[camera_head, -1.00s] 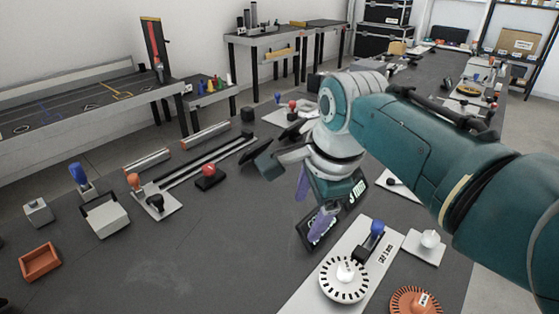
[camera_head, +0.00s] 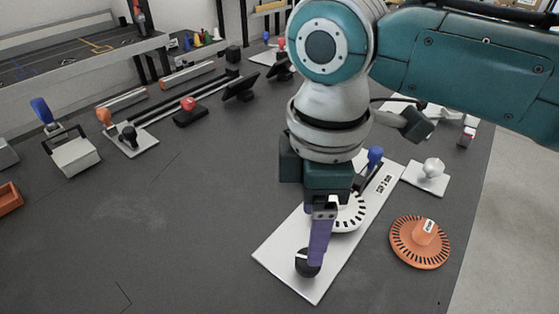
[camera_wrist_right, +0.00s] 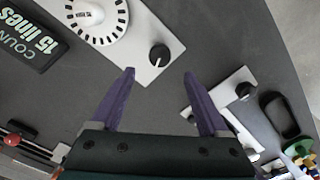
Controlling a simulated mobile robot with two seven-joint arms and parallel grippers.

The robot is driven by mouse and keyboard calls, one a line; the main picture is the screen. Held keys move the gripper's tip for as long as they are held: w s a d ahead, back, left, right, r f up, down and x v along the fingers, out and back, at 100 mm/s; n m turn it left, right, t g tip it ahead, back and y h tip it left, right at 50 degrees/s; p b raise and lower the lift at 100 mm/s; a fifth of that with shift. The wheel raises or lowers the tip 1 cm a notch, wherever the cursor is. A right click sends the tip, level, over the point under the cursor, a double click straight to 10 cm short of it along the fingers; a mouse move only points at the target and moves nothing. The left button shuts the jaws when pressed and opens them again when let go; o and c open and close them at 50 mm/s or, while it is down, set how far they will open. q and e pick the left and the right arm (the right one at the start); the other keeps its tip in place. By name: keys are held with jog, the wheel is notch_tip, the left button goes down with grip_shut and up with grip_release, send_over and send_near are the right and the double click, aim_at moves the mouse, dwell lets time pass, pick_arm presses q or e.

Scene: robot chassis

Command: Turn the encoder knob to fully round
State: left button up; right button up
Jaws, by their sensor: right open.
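A black round knob (camera_head: 306,264) sits at the near end of a long white plate (camera_head: 285,248), beside a white slotted dial (camera_head: 350,213). In the right wrist view the knob (camera_wrist_right: 159,55) has a white pointer mark, and part of the dial (camera_wrist_right: 100,20) shows at the top. My right gripper (camera_head: 318,258) points down over the plate, and one purple finger partly covers the knob. In the right wrist view its fingers (camera_wrist_right: 159,73) are open and empty, with the knob just beyond the tips, roughly centred between them. My left gripper is not in view.
A blue-handled lever (camera_head: 374,160) stands at the plate's far end. An orange slotted dial (camera_head: 420,242) and a white knob on a small plate (camera_head: 430,172) lie to the right. A dark display (camera_wrist_right: 30,40) shows in the wrist view. The table left of the plate is clear.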

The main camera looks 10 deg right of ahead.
pick_arm(q)
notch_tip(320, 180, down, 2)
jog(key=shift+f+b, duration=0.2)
jog(key=shift+b, duration=0.85)
pick_arm(e)
notch_tip(320, 180, down, 8)
jog(key=shift+r, duration=0.1)
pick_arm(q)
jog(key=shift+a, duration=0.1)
pick_arm(e)
grip_shut()
jog(key=shift+r+m+p, duration=0.3)
jog(key=shift+m+p, duration=0.65)
jog(key=shift+m, duration=0.05)
jog(key=shift+f+m+p, duration=0.1)
jog(key=shift+m+p, duration=0.35)
jog(key=shift+m, duration=0.65)
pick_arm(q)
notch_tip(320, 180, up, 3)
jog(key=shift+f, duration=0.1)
pick_arm(e)
jog(key=shift+f+m, duration=0.15)
jog(key=shift+m, duration=0.15)
